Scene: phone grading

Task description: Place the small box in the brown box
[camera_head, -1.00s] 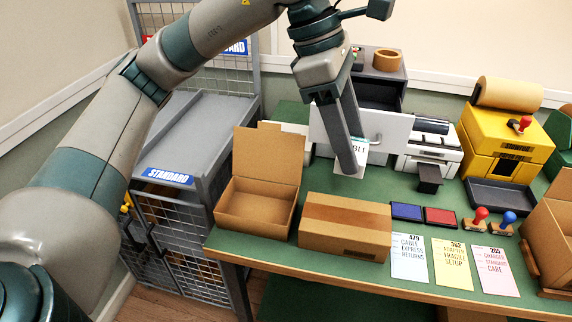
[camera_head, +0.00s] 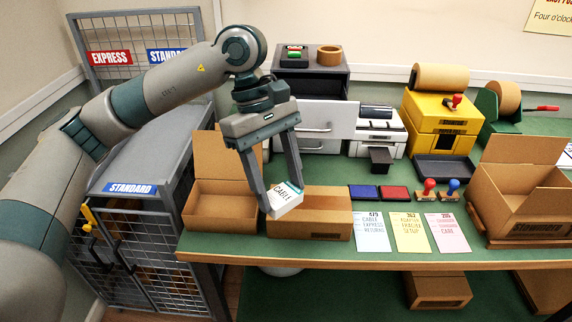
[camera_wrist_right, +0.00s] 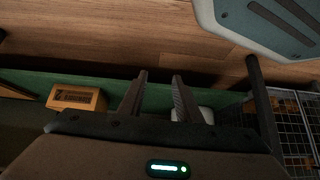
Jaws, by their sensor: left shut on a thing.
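My left gripper (camera_head: 282,194) is shut on a small white box (camera_head: 287,203) with a teal edge and the word CABLE. The small box is held tilted, in front of a closed flat brown carton (camera_head: 325,218) in the head view; I cannot tell whether they touch. An open brown box (camera_head: 220,208) with its lid flap up stands left of that carton. Another open brown box (camera_head: 516,212) stands at the table's right end. My right gripper (camera_wrist_right: 160,77) is open and empty in the right wrist view, over the floor area.
Blue and red ink pads (camera_head: 378,192), red and blue stamps (camera_head: 441,189) and several colored cards (camera_head: 410,232) lie on the green table (camera_head: 290,246). A drawer unit (camera_head: 327,118), printer (camera_head: 378,132) and yellow machine (camera_head: 437,124) stand behind. A grey cage (camera_head: 130,215) is at left.

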